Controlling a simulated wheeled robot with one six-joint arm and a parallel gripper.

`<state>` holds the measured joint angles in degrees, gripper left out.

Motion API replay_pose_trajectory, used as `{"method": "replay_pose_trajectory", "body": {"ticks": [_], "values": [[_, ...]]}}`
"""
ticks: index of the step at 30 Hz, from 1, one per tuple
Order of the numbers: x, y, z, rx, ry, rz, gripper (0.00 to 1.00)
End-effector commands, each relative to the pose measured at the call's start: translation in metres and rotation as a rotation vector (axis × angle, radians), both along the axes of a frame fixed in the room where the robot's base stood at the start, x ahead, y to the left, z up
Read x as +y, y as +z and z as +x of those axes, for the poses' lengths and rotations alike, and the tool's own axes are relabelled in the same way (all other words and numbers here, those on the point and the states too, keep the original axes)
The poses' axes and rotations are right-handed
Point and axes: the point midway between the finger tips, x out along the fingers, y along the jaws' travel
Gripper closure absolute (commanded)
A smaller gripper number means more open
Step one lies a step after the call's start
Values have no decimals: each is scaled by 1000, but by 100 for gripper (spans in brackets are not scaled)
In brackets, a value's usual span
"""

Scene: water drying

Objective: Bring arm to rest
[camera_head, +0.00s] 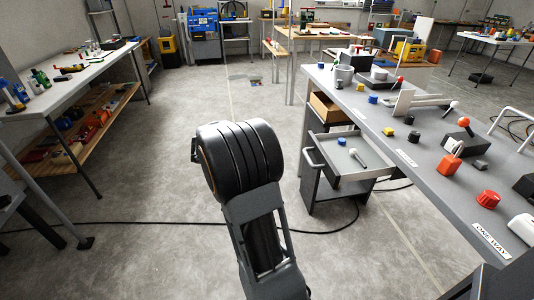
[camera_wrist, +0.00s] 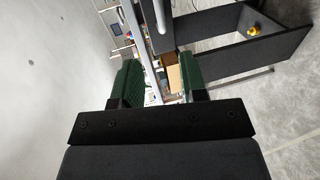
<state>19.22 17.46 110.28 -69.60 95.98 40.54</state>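My arm rises in the middle of the head view, with its thick black joint in front of the camera; the gripper itself is hidden there. In the wrist view my gripper (camera_wrist: 160,82) shows two green-padded fingers set wide apart. Nothing is between the fingers; the gap shows only distant room parts.
A grey workbench (camera_head: 445,165) with small coloured objects runs along the right. Below it a drawer (camera_head: 375,172) stands open, holding a blue object and a grey tool. A white bench (camera_head: 75,80) stands at left.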

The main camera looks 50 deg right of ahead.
Motion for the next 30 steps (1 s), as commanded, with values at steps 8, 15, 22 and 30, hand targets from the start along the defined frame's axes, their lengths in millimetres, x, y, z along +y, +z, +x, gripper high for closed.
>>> {"method": "replay_pose_trajectory", "body": {"ticks": [8, 15, 22, 30], "values": [[0, 0, 0, 0, 0, 0, 61], [20, 30, -7, -44, 33, 120, 61], [102, 100, -25, -213, 212, 552, 61], [210, 171, -39, -467, 516, 995, 61]]}}
